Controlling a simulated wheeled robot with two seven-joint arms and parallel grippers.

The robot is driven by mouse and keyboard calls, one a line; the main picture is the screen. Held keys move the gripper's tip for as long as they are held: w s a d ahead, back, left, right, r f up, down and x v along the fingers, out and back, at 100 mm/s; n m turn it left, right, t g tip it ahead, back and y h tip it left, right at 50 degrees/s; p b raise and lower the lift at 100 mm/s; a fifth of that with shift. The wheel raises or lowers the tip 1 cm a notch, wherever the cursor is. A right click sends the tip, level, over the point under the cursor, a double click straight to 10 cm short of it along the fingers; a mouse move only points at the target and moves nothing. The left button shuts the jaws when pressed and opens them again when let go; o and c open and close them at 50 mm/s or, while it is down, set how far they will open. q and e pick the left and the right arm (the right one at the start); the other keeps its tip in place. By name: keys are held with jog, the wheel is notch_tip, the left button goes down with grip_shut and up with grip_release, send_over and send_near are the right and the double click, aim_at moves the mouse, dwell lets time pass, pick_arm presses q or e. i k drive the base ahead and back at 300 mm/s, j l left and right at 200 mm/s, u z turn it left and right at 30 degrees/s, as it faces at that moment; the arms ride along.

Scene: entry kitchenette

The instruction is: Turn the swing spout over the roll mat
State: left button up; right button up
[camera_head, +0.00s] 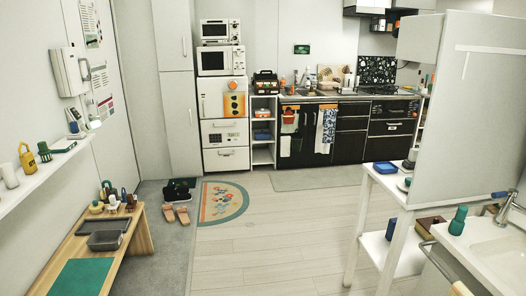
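A metal faucet (506,208) stands at the back of the white sink (508,258) at the right edge of the view. A blue piece (500,195) sticks out to the left at its top. The faucet is small here and partly cut by the frame edge, so I cannot tell which way its spout points. I cannot make out a roll mat on the sink for certain; the sink's right and near parts are outside the picture. Neither of my grippers is in view.
A green bottle (458,220) stands on the sink's left rim. A white shelf table (390,184) and tall grey panel (468,120) stand beyond it. A wooden bench (141,238) is at left. The pale floor (285,235) between is clear.

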aim_at(307, 73)
jog(key=i+l+u, duration=0.2)
jog(key=i, duration=2.6)
jog(key=i+z, duration=0.15)
jog(key=i, duration=0.3)
jog(key=i+j+z, duration=0.15)
jog(key=i, duration=0.3)
jog(key=i+j+z, duration=0.15)
jog(key=i, duration=0.35)
jog(key=i+l+z, duration=0.15)
jog(key=i+z, duration=0.35)
jog(key=i, duration=0.15)
jog(key=i+z, duration=0.45)
jog(key=i, duration=0.2)
jog(key=i+l+u, duration=0.15)
jog(key=i+l, duration=0.2)
jog(key=i, duration=0.2)
jog(key=i+l+u, duration=0.15)
jog(key=i+l, duration=0.25)
jog(key=i, duration=0.15)
jog(key=i+l+u, duration=0.25)
jog(key=l, duration=0.15)
jog(key=i+l+u, duration=0.1)
jog(key=l+u, duration=0.2)
jog(key=i+l+u, duration=0.25)
jog(key=l, duration=0.25)
jog(key=l+u, duration=0.3)
jog(key=l, duration=0.15)
